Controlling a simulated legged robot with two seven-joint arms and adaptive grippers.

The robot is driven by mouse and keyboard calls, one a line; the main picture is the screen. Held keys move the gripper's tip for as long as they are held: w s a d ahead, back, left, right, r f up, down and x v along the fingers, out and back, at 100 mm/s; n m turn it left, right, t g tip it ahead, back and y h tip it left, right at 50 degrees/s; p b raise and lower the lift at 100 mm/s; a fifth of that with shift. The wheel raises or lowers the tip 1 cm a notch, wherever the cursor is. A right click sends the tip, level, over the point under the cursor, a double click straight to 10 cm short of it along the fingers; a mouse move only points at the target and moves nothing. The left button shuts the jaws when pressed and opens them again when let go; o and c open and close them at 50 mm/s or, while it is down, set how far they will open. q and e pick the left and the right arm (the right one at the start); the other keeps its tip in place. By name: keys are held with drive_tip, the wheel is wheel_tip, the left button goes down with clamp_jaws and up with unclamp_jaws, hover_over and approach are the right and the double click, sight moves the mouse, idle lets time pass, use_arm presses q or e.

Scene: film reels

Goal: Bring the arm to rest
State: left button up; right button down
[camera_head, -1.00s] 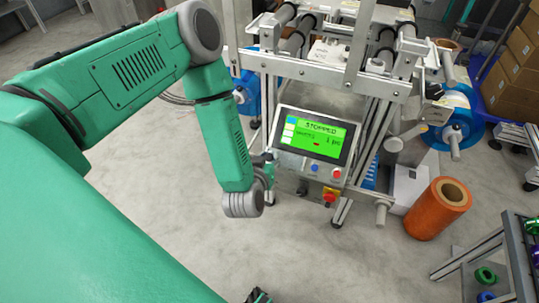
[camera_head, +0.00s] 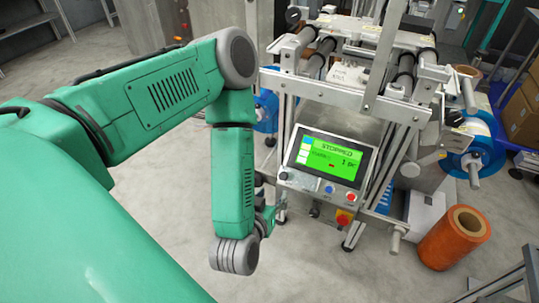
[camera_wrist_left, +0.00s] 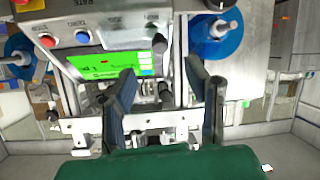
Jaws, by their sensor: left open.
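My left arm comes in from the left in the head view, bends at the elbow and hangs down in front of the machine. My left gripper (camera_head: 266,200) is largely hidden behind the wrist there. In the left wrist view, the two dark fingers of the left gripper (camera_wrist_left: 165,80) stand wide apart with nothing between them. Beyond them is the machine's control panel (camera_wrist_left: 100,62) with its green screen, upside down in this view. My right gripper is in neither view.
The reel machine's frame (camera_head: 345,92) stands close beyond the arm. Its screen (camera_head: 328,158) reads "STOPPED". A blue reel (camera_head: 480,155) is on its right side. An orange roll (camera_head: 445,243) stands on the floor at right. Floor below the wrist is clear.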

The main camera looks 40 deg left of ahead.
use_arm(q)
drive_tip(key=shift+v, duration=0.9)
drive_tip(key=s+d+f+m+g+h+p, duration=0.3)
drive_tip(key=s+f+m+g+h, duration=0.1)
drive_tip(key=s+g+h, duration=0.15)
drive_tip(key=s+a+r+m+g+y+p, duration=0.1)
drive_tip(key=s+a+m+g, duration=0.1)
drive_tip(key=s+g, duration=0.4)
drive_tip(key=s+a, duration=0.1)
drive_tip(key=s, duration=0.4)
drive_tip(key=shift+a+g, duration=0.35)
drive_tip(key=shift+a, duration=0.05)
